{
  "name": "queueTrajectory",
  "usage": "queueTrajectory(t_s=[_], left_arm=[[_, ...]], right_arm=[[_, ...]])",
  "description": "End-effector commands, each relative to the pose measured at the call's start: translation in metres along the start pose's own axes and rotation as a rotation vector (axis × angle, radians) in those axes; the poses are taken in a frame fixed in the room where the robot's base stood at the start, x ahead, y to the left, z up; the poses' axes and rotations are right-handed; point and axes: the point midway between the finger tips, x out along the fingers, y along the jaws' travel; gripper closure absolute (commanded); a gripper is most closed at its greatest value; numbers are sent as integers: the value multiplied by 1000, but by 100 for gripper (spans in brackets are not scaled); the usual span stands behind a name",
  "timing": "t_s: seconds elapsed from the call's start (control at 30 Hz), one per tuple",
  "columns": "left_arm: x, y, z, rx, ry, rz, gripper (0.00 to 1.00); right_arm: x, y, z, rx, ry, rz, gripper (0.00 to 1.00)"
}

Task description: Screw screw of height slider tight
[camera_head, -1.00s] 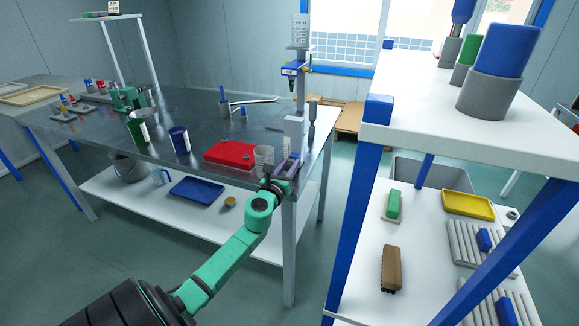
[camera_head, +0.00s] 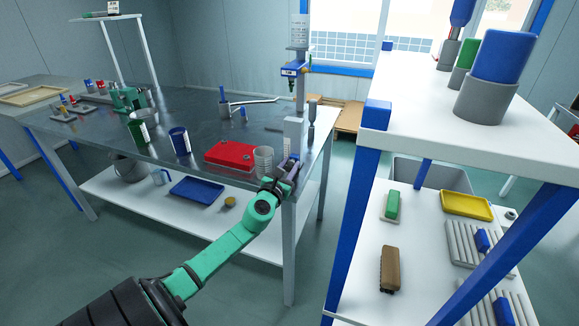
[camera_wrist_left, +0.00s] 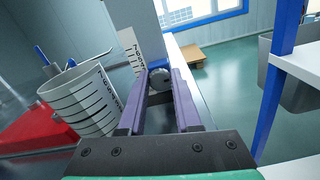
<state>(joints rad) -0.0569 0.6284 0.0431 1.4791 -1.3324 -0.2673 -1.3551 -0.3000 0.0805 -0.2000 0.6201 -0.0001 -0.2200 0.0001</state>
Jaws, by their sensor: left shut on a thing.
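My left gripper (camera_head: 287,171) is at the near right corner of the metal workbench, in front of a grey upright block (camera_head: 294,135). In the left wrist view my left gripper's purple fingers (camera_wrist_left: 160,76) are closed around a small round grey screw (camera_wrist_left: 160,84) at their tips. The screw is low beside a grey column (camera_wrist_left: 124,25) with a numbered scale (camera_wrist_left: 129,48). In the head view the fingers hide the screw. A blue slider-like part (camera_head: 292,69) sits higher on a thin post behind. My right gripper is not in view.
A clear graduated beaker (camera_head: 263,160) stands close left of my gripper, with a red case (camera_head: 230,154) beyond it.

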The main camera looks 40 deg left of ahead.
Motion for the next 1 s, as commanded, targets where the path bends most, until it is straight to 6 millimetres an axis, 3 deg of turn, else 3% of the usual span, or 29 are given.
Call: queueTrajectory(t_s=[0.07,0.1,0.17,0.47,0.6,0.77,1.0], left_arm=[[0,0,0,-1,-1,1,100],[0,0,0,-1,-1,1,56],[0,0,0,-2,-1,1,38],[0,0,0,-3,0,0,38],[-9,0,0,-2,1,0,38],[-38,0,-1,-1,3,-1,38],[-98,-1,-3,-3,4,-1,38]], right_arm=[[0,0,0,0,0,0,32],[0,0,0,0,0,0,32],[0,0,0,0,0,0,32],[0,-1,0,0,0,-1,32],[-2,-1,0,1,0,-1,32],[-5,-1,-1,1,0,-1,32],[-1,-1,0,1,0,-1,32]])
